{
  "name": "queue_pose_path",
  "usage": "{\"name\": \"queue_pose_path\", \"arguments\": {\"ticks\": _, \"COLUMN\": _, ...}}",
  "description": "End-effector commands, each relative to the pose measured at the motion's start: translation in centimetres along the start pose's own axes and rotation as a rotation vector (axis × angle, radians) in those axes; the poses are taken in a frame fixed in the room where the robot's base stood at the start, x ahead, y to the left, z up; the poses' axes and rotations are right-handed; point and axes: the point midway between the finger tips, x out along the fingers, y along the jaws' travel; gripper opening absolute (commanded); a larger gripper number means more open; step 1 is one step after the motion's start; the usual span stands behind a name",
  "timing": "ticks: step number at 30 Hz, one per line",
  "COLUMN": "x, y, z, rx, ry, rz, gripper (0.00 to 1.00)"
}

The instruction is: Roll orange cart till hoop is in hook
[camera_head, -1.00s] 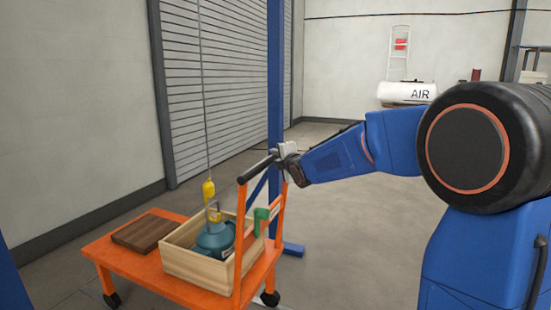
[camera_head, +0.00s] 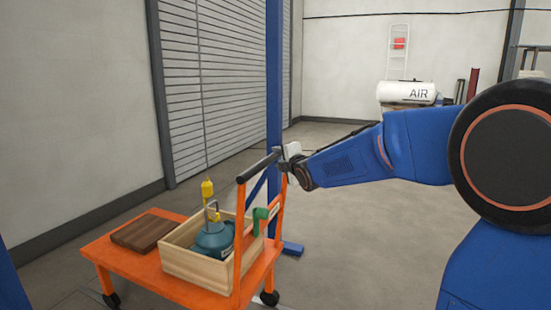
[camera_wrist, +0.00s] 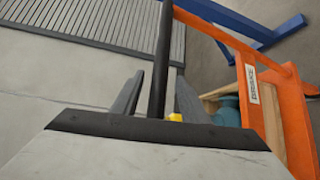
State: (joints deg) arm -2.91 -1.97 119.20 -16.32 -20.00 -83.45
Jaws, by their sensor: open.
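The orange cart (camera_head: 130,262) carries an open wooden box (camera_head: 196,268). In the box stands a teal pump (camera_head: 214,240) with a grey hoop (camera_head: 211,208) on top. A yellow hook block (camera_head: 207,188) hangs on a cable right at the hoop; whether the hoop is inside the hook I cannot tell. My gripper (camera_head: 289,152) is at the right end of the cart's black handle bar (camera_head: 258,167). In the wrist view my open gripper (camera_wrist: 157,92) has a finger on each side of the bar (camera_wrist: 161,60). A little yellow (camera_wrist: 174,117) shows behind it.
A brown wooden block (camera_head: 147,232) lies on the cart. A blue post (camera_head: 274,80) with a floor foot (camera_head: 292,248) stands just behind the cart. A shutter wall is at the left. An AIR tank (camera_head: 405,92) is at the back right. The floor between is clear.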

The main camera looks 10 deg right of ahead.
Motion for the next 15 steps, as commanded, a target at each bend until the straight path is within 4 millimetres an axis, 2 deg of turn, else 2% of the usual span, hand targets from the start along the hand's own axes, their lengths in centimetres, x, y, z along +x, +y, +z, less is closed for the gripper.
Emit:
{"name": "queue_pose_path", "arguments": {"ticks": 1, "x": -1.0, "y": 0.1, "z": 0.0, "rx": 0.000, "ry": -0.001, "rz": 0.001, "gripper": 0.40}}
{"name": "queue_pose_path", "arguments": {"ticks": 15, "x": -8.4, "y": 0.1, "z": 0.0, "rx": 0.001, "ry": -0.001, "rz": 0.002, "gripper": 0.40}}
